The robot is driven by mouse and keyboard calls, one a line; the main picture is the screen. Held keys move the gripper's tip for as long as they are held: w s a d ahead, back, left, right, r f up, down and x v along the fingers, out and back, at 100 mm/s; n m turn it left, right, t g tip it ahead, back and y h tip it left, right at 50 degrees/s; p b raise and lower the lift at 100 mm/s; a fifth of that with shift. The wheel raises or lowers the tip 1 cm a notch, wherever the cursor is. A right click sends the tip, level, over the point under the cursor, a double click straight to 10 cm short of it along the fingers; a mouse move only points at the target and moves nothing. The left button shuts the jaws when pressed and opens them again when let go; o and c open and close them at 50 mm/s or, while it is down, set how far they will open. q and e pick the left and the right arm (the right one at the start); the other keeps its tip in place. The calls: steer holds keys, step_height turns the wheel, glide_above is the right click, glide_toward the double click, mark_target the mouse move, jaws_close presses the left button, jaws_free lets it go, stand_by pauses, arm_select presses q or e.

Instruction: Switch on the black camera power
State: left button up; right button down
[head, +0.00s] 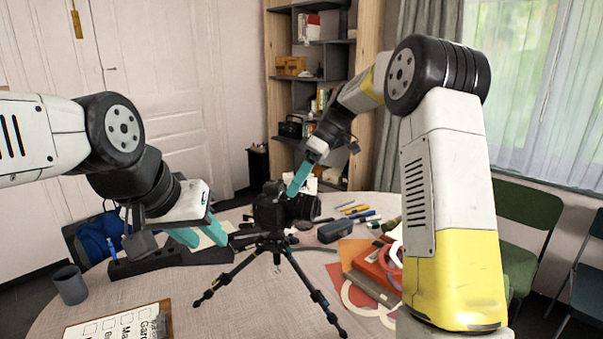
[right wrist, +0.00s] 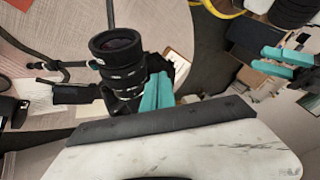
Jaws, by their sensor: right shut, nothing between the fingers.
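The black camera (head: 268,209) sits on a black tripod (head: 277,243) on the round table, its lens pointing right. In the right wrist view the camera's lens (right wrist: 122,70) is large, and part of the body is hidden behind my fingers. My right gripper (head: 293,191) is shut and empty, its teal fingertips at the top of the camera; I cannot tell whether they touch it. It also shows in the right wrist view (right wrist: 156,84). My left gripper (head: 203,234) is open and empty, left of the camera. The power switch cannot be made out.
A grey cup (head: 70,285) and a clipboard (head: 121,325) are at the front left. A black case (head: 335,231), pens and red books (head: 377,265) lie to the right. The tripod legs spread over the table's middle. A shelf (head: 312,90) stands behind.

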steer(key=shift+s+a+f, duration=0.15)
steer(key=shift+a+f, duration=0.2)
steer(key=shift+f, duration=0.2)
steer(key=shift+s+d+m+t, duration=0.1)
steer(key=shift+s+m+t, duration=0.3)
steer(key=shift+m, duration=0.3)
steer(key=shift+s+m+t+y, duration=0.35)
steer(key=shift+m+t, duration=0.35)
steer(key=shift+m, duration=0.4)
steer(key=shift+s+m+t, duration=0.4)
steer(key=shift+m+t, duration=0.2)
steer(key=shift+m, duration=0.5)
steer(key=shift+w+a, duration=0.3)
steer(key=shift+w, duration=0.45)
